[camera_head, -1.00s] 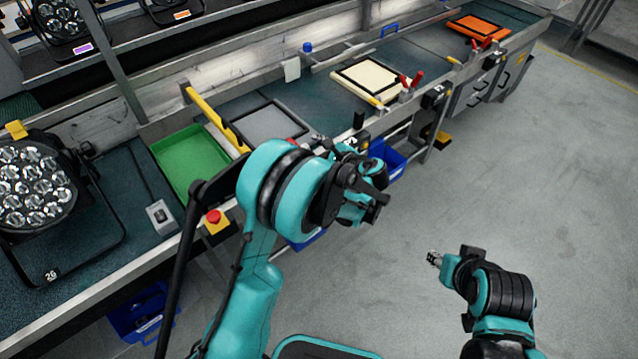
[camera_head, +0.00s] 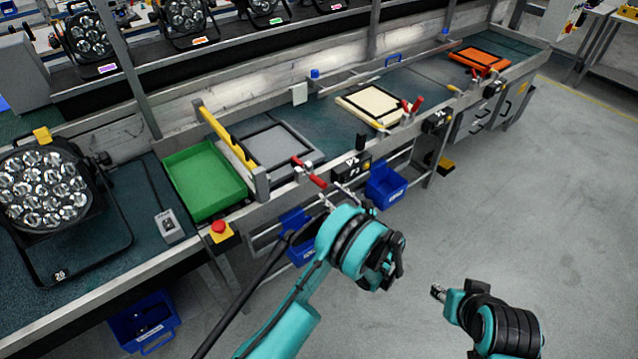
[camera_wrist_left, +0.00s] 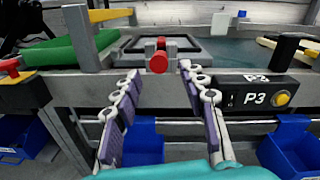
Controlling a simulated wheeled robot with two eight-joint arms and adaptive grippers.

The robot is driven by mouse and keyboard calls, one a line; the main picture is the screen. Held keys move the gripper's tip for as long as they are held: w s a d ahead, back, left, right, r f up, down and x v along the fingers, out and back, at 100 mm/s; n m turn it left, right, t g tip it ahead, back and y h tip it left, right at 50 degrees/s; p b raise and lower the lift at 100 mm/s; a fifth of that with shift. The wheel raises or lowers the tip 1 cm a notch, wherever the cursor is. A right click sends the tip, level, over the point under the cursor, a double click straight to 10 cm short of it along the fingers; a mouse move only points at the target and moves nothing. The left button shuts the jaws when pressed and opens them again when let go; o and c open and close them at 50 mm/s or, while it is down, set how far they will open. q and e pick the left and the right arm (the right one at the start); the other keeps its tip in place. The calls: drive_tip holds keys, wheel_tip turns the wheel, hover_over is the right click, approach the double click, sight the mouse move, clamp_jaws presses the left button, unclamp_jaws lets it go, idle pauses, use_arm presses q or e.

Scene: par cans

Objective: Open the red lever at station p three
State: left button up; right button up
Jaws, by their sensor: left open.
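The red lever (camera_head: 318,181) sits at the front edge of the bench, by the grey framed plate (camera_head: 275,145). In the left wrist view its round red end (camera_wrist_left: 158,63) faces me, between and beyond the fingertips. The black P3 box (camera_wrist_left: 255,92) is just right of it and also shows in the head view (camera_head: 350,166). My left gripper (camera_head: 337,194) is open and empty just in front of the lever; its two fingers show spread in the left wrist view (camera_wrist_left: 158,75). My right gripper (camera_head: 437,291) is over the floor, far from the bench; its jaw opening is unclear.
A green tray (camera_head: 205,180) and a yellow bar (camera_head: 224,137) are left of the lever. A red stop button (camera_head: 219,227) is on the front edge. Blue bins (camera_head: 385,186) hang below. More red levers (camera_head: 411,106) stand further right. The floor at right is clear.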

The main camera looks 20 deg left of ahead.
sight(313, 177)
use_arm(q)
drive_tip(key=b+x, duration=0.2)
drive_tip(key=x, duration=0.5)
drive_tip(key=shift+w+a+f, duration=0.1)
drive_tip(key=shift+a, duration=0.05)
clamp_jaws()
